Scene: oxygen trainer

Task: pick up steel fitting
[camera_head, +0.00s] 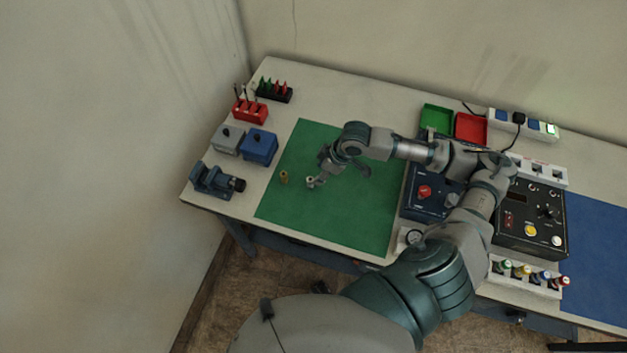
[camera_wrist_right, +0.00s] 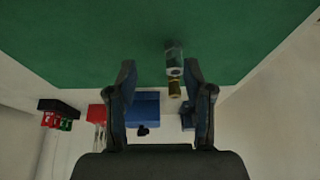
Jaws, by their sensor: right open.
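The steel fitting (camera_head: 310,183) is a small grey cylinder on the green mat (camera_head: 345,222). It also shows in the right wrist view (camera_wrist_right: 174,58), just beyond the fingertips and nearer the right-hand finger. A brass fitting (camera_head: 284,177) stands a little to its left on the mat; in the wrist view it appears just below the steel one (camera_wrist_right: 174,88). My right gripper (camera_head: 341,168) is open and empty above the mat, close to the steel fitting. It also shows in the wrist view (camera_wrist_right: 160,72), fingers spread. Whether a finger touches the fitting is unclear. My left gripper is out of view.
A small vise (camera_head: 213,181), a blue box (camera_head: 259,147) and a grey box (camera_head: 228,140) stand left of the mat. A red tool rack (camera_head: 250,111) is behind them. Trays and control boxes fill the right. The mat's front is clear.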

